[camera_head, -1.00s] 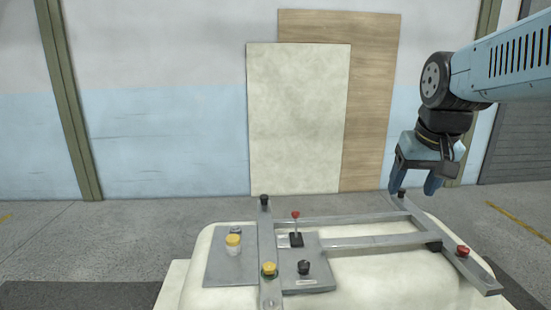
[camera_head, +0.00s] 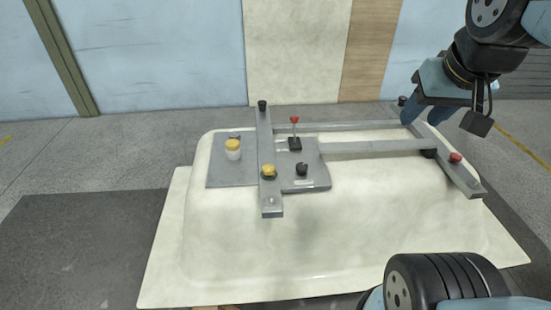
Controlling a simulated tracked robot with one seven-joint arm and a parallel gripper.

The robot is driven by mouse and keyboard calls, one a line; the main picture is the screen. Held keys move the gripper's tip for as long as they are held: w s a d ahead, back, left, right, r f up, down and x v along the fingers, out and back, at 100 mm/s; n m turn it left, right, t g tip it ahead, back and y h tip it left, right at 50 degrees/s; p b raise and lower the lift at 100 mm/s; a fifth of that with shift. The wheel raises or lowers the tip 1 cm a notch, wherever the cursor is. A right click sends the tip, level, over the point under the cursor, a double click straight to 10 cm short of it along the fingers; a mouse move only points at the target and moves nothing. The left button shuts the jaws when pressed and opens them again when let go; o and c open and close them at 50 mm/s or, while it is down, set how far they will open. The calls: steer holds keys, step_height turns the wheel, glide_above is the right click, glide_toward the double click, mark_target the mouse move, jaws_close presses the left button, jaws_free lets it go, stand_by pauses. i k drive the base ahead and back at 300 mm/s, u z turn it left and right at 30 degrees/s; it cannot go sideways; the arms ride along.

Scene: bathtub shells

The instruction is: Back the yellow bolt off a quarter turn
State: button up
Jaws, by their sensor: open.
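A yellow bolt head (camera_head: 269,171) sits on the long metal bar (camera_head: 272,208) that crosses the grey plate on the pale tub shell (camera_head: 330,240). A second yellow-topped piece with a white body (camera_head: 233,149) stands on the plate to its left; it looks more like a capped cylinder than a bolt. My gripper (camera_head: 440,114) is open and empty at the upper right. It hangs near the right end of the metal frame, well to the right of both yellow pieces. Whether its fingers touch the frame, I cannot tell.
A red-topped lever (camera_head: 294,133) and a black knob (camera_head: 302,169) stand close to the bolt. A black knob (camera_head: 262,105) tops the bar's far end. A red knob (camera_head: 456,157) sits on the right frame bar (camera_head: 468,182). The tub's front is clear.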

mark_target(269, 170)
steer(key=z, duration=0.65)
steer(key=k, duration=1.4)
steer(key=u, duration=0.95)
steer(key=i, duration=1.05)
steer(key=z, duration=0.05)
